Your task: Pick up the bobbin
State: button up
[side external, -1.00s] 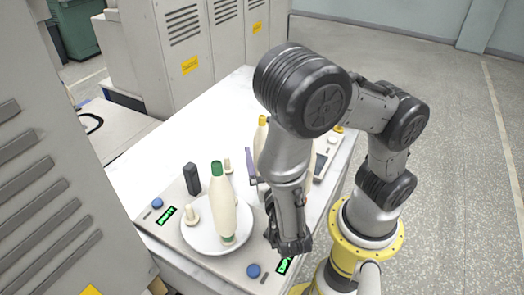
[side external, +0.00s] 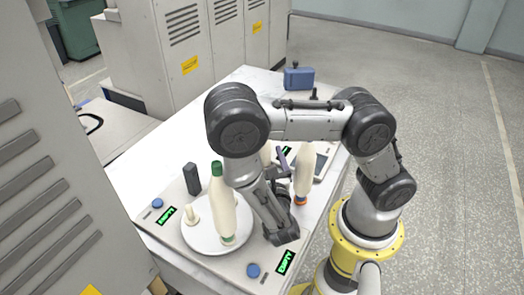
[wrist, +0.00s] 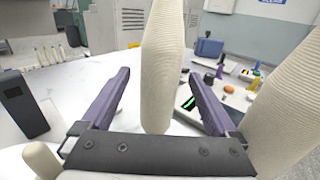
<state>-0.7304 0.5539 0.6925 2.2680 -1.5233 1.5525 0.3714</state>
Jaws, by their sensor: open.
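A tall cream bobbin with green ends (side external: 222,212) stands on a white round plate (side external: 196,238) in the side view. Another cream bobbin with an orange base (side external: 304,175) stands to the right, and a third cream shape (side external: 265,152) is mostly hidden behind my arm. My gripper's purple fingers (wrist: 158,76) are apart in the wrist view. One cream bobbin (wrist: 161,65) shows upright between the two fingers in that view; I cannot tell how deep it sits between them. Another bobbin (wrist: 290,92) is close by at the right, outside the fingers.
A black block (side external: 192,179) and a small cream peg (side external: 191,216) stand near the plate. Panels reading EMPTY (side external: 166,215) and blue buttons (side external: 253,270) are on the tray. A blue box (side external: 298,78) stands at the back. The white table's left rear is clear.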

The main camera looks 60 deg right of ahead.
jog(key=shift+x, duration=0.9)
grip_shut()
jog(key=shift+r, duration=0.1)
